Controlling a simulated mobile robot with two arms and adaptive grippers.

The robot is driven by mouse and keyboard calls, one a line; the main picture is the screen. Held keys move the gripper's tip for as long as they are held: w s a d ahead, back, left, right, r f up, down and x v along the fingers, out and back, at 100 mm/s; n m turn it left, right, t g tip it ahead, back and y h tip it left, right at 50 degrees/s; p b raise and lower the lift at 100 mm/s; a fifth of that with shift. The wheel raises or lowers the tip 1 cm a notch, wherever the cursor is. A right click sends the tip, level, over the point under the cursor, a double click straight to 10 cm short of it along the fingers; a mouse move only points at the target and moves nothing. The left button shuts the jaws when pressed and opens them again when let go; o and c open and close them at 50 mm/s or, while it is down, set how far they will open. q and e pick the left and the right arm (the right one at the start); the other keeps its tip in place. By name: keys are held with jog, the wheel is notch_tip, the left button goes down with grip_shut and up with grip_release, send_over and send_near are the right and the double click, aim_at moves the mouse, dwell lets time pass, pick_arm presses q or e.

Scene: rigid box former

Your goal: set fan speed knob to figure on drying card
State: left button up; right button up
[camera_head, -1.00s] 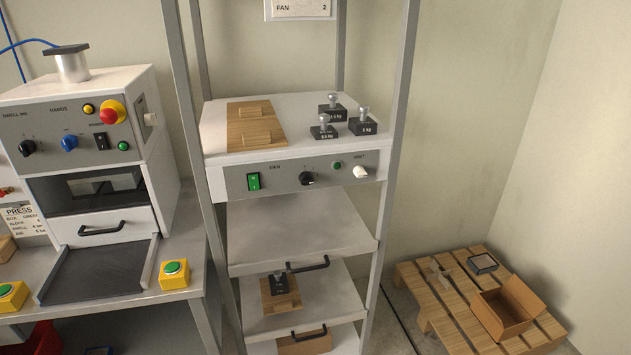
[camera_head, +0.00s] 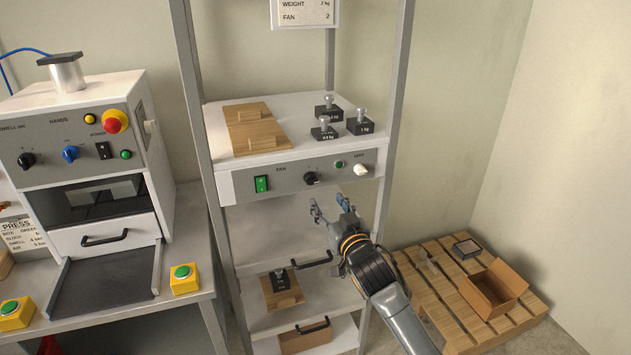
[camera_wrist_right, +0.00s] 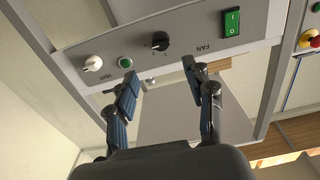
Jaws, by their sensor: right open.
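The black fan speed knob (camera_head: 312,178) sits in the middle of the grey panel on the drying rack, right of the green FAN switch (camera_head: 262,184). In the right wrist view the knob (camera_wrist_right: 160,41) is ahead of the fingers, its small pointer mark too small to read surely. The drying card (camera_head: 305,12) at the top edge reads FAN 2; its upper part is cut off. My right gripper (camera_head: 329,204) is open and empty, below and just right of the knob, apart from it. It also shows in the right wrist view (camera_wrist_right: 160,90). My left gripper is not in view.
A white VENT knob (camera_head: 361,170) and a green button (camera_head: 339,165) are right of the fan knob. Several weights (camera_head: 324,131) and a wooden board (camera_head: 255,128) lie on top. Drawer handles (camera_head: 312,262) stick out below. The press (camera_head: 75,170) stands left.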

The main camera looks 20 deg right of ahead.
aim_at(313, 182)
jog(key=w, duration=0.3)
jog(key=w+p, duration=0.1)
jog(key=w, duration=0.6)
jog(key=shift+w+a+p, duration=0.3)
jog(key=shift+w+p, duration=0.05)
grip_shut()
